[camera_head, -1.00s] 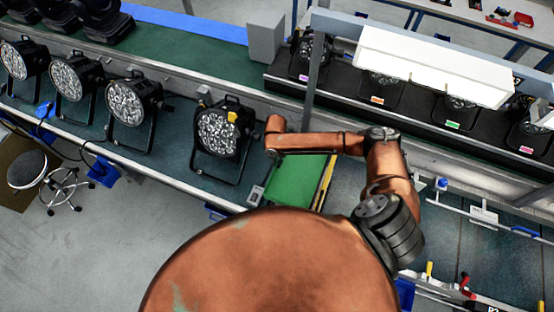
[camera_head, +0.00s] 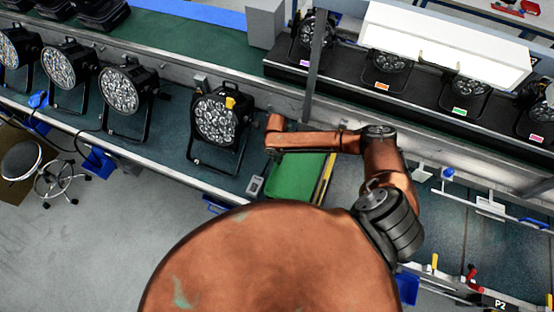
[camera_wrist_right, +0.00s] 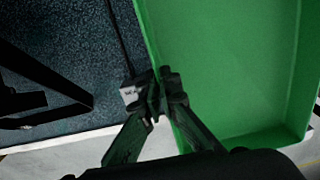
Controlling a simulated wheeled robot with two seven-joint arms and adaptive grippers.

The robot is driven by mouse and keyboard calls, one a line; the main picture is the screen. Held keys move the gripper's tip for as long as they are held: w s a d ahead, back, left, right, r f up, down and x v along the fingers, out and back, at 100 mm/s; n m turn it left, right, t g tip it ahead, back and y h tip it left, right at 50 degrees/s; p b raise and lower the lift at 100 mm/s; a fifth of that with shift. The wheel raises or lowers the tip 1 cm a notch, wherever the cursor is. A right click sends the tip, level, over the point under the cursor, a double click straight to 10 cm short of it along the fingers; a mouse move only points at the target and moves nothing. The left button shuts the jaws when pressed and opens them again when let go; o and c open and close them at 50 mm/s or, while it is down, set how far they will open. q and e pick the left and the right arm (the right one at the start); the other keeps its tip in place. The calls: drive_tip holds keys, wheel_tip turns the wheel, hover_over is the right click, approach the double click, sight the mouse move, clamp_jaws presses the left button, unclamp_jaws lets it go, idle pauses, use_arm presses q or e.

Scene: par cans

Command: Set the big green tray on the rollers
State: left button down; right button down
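My left gripper is out of view. I cannot make out the rollers clearly.
A par can light (camera_head: 221,117) stands on the bench just left of the tray, with another par can (camera_head: 120,92) further left. A small grey box (camera_head: 255,187) sits near the bench edge. A grey post (camera_head: 314,70) rises behind my arm. A stool (camera_head: 22,162) stands at far left.

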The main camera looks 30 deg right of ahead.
drive_tip(key=shift+f+b, duration=4)
drive_tip(key=shift+f, duration=1.45)
drive_tip(key=c, duration=2.6)
unclamp_jaws()
drive_tip(key=shift+c, duration=0.2)
drive_tip(key=o, duration=0.6)
drive_tip(key=shift+c, duration=0.2)
wheel_tip(320, 180, up, 12)
drive_tip(key=shift+w+a, duration=0.1)
